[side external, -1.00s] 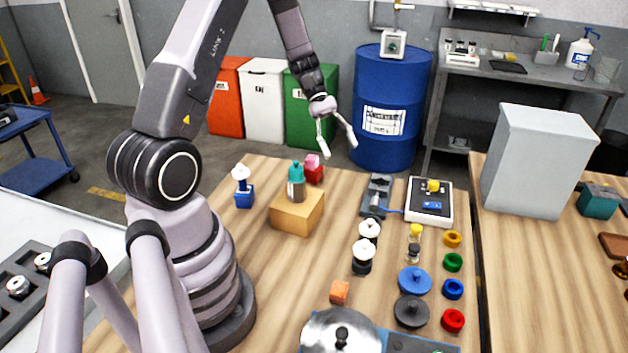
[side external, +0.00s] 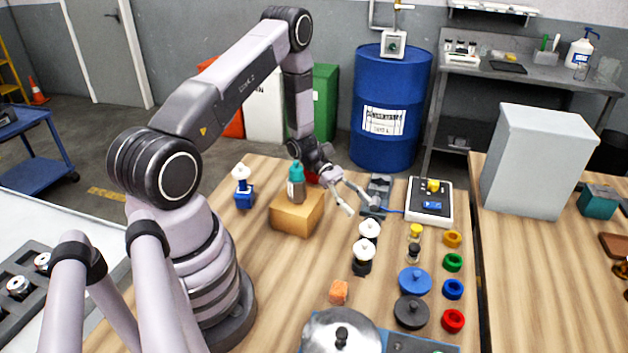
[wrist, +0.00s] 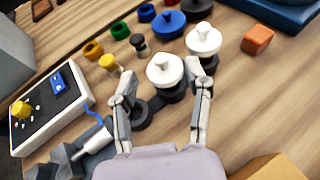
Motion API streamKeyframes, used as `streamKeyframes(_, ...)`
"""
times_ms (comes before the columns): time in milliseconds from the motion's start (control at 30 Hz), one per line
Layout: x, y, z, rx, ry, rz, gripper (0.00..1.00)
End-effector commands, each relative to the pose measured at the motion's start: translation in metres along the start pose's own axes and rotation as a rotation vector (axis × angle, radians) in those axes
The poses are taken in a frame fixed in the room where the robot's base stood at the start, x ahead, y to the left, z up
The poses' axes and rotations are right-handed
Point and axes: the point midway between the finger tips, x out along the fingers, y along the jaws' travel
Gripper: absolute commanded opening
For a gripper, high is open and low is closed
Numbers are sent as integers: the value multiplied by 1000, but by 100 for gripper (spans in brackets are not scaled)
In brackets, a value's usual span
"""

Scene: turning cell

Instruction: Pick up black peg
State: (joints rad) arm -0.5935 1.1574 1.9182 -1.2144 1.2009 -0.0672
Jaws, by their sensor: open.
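A small black peg (side external: 413,253) with a pale collar stands on the wooden table, just in front of a yellow peg (side external: 415,233). The black peg also shows in the wrist view (wrist: 140,46), up and left beyond my fingers. My gripper (side external: 363,210) is open and empty above the table, left of the black peg and farther back. In the wrist view my gripper (wrist: 165,85) has its fingertips wide apart, with a white-topped black knob (wrist: 166,72) seen between them. A second white-topped knob (wrist: 204,41) is beyond the right fingertip.
Coloured rings (side external: 453,262) line the right side of the pegs. A blue disc (side external: 415,281) and a dark disc (side external: 411,312) lie in front. An orange block (side external: 339,291) sits nearer the front. A wooden block (side external: 297,213) carries a teal-capped bottle (side external: 296,183). A switch panel (side external: 430,211) is behind the pegs.

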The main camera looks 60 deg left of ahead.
Motion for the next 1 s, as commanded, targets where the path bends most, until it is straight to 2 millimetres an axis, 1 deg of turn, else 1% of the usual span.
streamKeyframes(333, 46, 0, -3, 0, 0, -4, 49)
streamKeyframes(433, 52, 0, -3, 0, 0, -1, 49)
streamKeyframes(633, 52, 0, -3, 0, 1, 0, 49)
streamKeyframes(667, 52, 0, -3, 0, 1, 0, 47)
streamKeyframes(1000, 52, 0, -3, 1, 1, 0, 2)
